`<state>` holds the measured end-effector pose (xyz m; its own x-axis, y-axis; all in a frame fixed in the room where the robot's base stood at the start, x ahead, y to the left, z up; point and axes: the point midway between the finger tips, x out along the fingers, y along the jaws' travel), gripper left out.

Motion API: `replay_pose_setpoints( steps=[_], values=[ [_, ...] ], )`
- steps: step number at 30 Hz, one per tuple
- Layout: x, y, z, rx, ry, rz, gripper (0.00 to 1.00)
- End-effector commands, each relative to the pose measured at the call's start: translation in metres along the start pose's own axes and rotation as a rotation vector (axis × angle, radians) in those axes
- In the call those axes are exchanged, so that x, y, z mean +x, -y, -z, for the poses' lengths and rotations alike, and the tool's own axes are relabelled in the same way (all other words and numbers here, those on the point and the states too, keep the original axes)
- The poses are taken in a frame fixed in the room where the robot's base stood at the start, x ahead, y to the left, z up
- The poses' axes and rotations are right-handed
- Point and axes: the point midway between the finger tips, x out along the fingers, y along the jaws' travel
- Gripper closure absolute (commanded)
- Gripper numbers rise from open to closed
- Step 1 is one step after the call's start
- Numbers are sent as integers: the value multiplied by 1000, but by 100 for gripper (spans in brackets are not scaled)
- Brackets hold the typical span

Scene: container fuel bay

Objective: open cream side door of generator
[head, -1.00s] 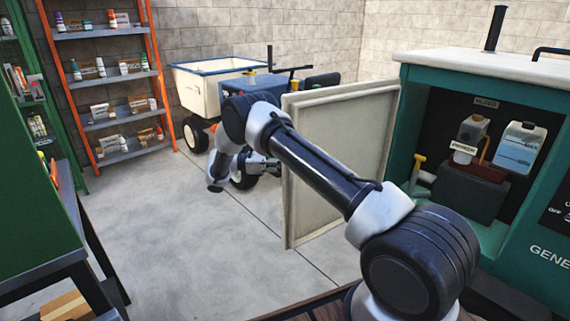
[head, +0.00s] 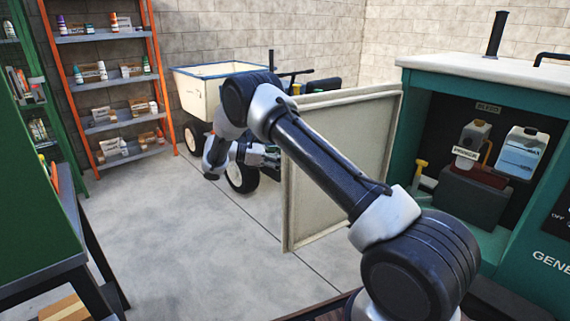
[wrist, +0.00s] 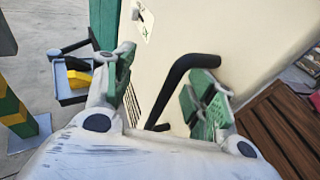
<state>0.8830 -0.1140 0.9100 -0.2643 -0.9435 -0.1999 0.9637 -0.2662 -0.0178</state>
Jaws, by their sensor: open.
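The cream side door (head: 340,150) of the green generator (head: 410,100) stands swung well out from its opening in the head view. Its inner face is toward the head camera. My gripper (head: 268,155) is at the far side of the door's free edge, partly hidden behind it. In the wrist view my gripper (wrist: 165,82) is open, its green-padded fingers spread over the cream outer face (wrist: 240,30). The black bar handle (wrist: 178,75) shows between the fingers, close to the right one. Whether they touch is unclear. The handle is hidden in the head view.
The open bay holds canisters (head: 520,152). A cream cart (head: 195,95) stands behind my arm. An orange shelf rack (head: 110,85) is at the back left, a green bench (head: 35,215) at the left. The floor (head: 180,240) between bench and door is clear.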

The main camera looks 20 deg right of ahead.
Motion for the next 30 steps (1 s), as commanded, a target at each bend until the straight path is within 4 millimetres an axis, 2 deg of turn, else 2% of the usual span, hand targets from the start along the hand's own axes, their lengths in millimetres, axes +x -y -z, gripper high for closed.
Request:
replay_pose_setpoints(
  steps=[1, 5, 9, 10, 14, 30],
  values=[
    [-9, 19, -75, 31, 205, 112, 62],
    [-9, 19, -77, 30, 205, 112, 57],
    [-9, 19, -77, 30, 205, 111, 54],
    [0, -8, -7, 8, -20, -16, 55],
    [-2, -11, -6, 9, -21, -16, 66],
    [-28, -44, -1, 10, -21, -17, 66]
  ],
)
